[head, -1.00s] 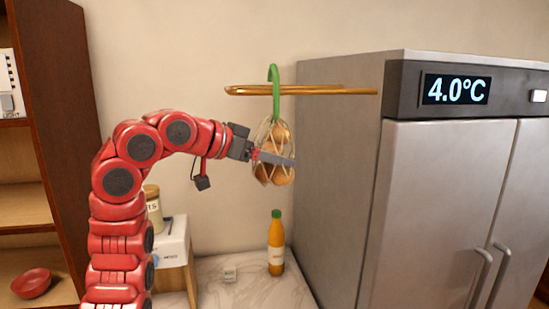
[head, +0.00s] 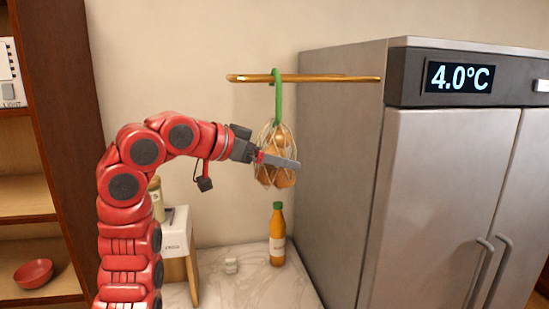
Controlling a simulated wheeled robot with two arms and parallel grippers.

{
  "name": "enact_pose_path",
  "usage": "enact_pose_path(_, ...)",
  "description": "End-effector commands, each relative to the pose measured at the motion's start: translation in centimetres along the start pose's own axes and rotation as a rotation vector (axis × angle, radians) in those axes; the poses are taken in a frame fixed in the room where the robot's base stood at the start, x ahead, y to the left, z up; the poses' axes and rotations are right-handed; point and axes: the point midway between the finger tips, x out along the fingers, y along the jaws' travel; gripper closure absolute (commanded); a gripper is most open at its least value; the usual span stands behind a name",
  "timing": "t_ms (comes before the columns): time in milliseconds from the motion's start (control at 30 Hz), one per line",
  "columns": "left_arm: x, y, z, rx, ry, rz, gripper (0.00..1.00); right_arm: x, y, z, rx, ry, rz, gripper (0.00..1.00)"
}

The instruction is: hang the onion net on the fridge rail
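The onion net (head: 282,140), a pale mesh with several brown onions and a green hook (head: 278,100), hangs upright near the middle of the head view. The hook's curved top is at the golden fridge rail (head: 335,78), looped over it and close to or touching it. My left gripper (head: 277,161) is at the net from the left, with one grey finger across the front of the onions. The other finger is hidden, so I cannot tell whether it still grips the net. My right gripper is out of view.
The steel fridge (head: 440,190) fills the right side, the rail sticking out left from it. A wooden shelf (head: 62,130) with a red bowl (head: 33,273) is at left.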

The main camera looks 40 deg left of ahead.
Motion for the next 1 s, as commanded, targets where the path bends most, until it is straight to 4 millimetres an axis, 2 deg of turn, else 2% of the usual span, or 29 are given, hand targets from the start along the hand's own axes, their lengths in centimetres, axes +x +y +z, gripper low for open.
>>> enact_pose_path(233,-0.4,-0.1,0.1,0.0,-0.001,-0.002,0.0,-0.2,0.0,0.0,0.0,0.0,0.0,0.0)
enact_pose_path(367,-2.1,-0.2,0.3,0.0,-0.001,-0.006,0.0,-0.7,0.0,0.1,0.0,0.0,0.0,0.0)
enact_pose_path(700,-10.9,-0.2,0.5,-0.004,-0.002,-0.008,0.0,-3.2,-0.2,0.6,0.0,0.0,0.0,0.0)
enact_pose_path(867,-14.6,0.0,0.3,-0.003,0.001,-0.003,0.0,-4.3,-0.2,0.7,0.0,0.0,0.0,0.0)
enact_pose_path(1000,-16.5,0.0,-0.2,-0.002,0.003,0.0,0.0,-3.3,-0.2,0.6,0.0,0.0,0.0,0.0)
